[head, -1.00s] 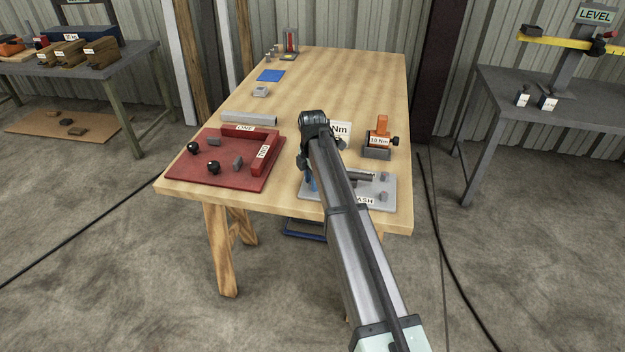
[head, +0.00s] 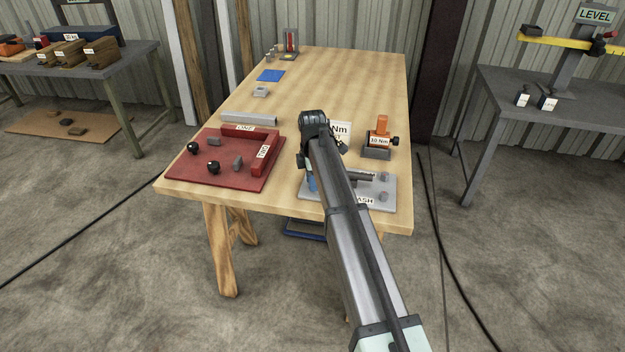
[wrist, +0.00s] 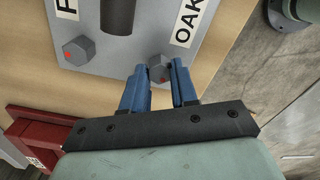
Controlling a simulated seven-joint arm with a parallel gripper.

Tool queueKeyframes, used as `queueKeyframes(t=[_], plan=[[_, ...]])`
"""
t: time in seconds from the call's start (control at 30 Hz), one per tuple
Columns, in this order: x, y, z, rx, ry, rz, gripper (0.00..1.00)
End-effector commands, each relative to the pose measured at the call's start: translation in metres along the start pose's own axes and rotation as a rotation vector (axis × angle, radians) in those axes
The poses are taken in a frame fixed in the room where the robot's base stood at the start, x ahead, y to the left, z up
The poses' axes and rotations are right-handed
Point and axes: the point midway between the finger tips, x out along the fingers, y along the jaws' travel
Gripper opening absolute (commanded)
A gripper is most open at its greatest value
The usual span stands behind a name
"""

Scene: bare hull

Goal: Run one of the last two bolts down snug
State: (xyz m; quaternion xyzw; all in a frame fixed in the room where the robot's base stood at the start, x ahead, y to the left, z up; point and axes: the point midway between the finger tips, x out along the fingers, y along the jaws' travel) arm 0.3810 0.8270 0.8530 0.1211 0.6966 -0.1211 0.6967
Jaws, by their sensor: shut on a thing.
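A grey plate (head: 346,197) lies near the front right corner of the wooden bench, partly hidden by my arm. In the wrist view, the plate (wrist: 108,50) carries a bolt (wrist: 78,53) with a red mark on its hex head; it stands apart from my gripper. My gripper (wrist: 160,68) has blue fingers, shut on a second bolt (wrist: 157,73), whose head shows between the fingertips with a red mark. The head view shows two more bolts, a far one (head: 384,176) and a near one (head: 384,197), at the plate's right end. How far the gripped bolt is seated cannot be told.
An orange-handled tool (head: 382,130) marked 10 Nm stands on a dark block behind the plate. A white Nm card (head: 342,130) is partly hidden by my arm. A red tray (head: 215,177) with loose dark parts lies to the left. The bench's far middle is mostly clear.

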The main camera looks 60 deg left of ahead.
Motion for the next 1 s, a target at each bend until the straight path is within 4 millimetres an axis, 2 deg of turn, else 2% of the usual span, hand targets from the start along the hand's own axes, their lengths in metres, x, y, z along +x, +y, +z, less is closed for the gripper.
queueKeyframes(t=[1.0], plan=[[-0.0002,0.0006,0.0002,0.965,0.000,0.000,0.00]])
